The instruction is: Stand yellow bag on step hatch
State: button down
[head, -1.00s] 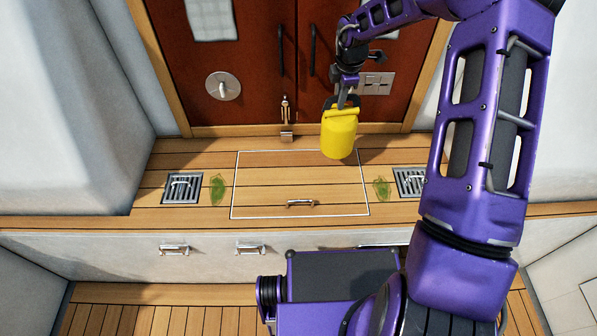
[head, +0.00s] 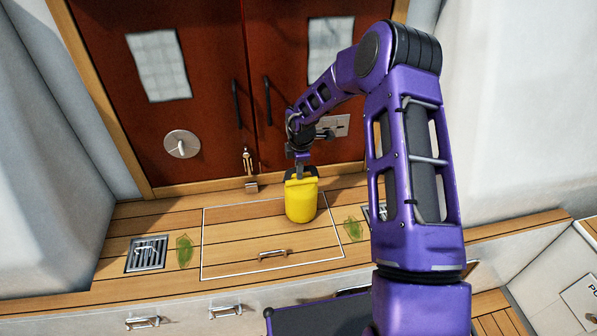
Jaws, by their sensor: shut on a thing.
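The yellow bag (head: 301,204) is a roll-top dry bag, upright, in the middle of the head view. My gripper (head: 302,174) is shut on its top from above. The step hatch (head: 235,246) is the white-outlined rectangle in the wooden step, with a metal pull handle (head: 273,254) near its front edge. The bag's bottom shows over the right part of the hatch, inside the outline. I cannot tell whether it touches the hatch or hangs just above it. The fingertips are partly hidden by the bag's top and the wrist.
Metal drain grates lie left (head: 148,254) and right (head: 375,215) of the hatch, the right one partly behind my arm. Green weed-like patches lie beside the hatch at left (head: 184,250) and right (head: 352,228). Red doors (head: 190,105) with handles stand behind. The hatch's left half is clear.

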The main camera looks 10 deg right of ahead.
jog(key=shift+f, duration=0.1)
jog(key=c, duration=0.9)
grip_release()
jog(key=r, duration=0.4)
jog(key=s+r+p, duration=0.1)
jog(key=r, duration=0.3)
jog(key=s+r+p, duration=0.1)
jog(key=r, duration=0.3)
jog(key=shift+s, duration=0.15)
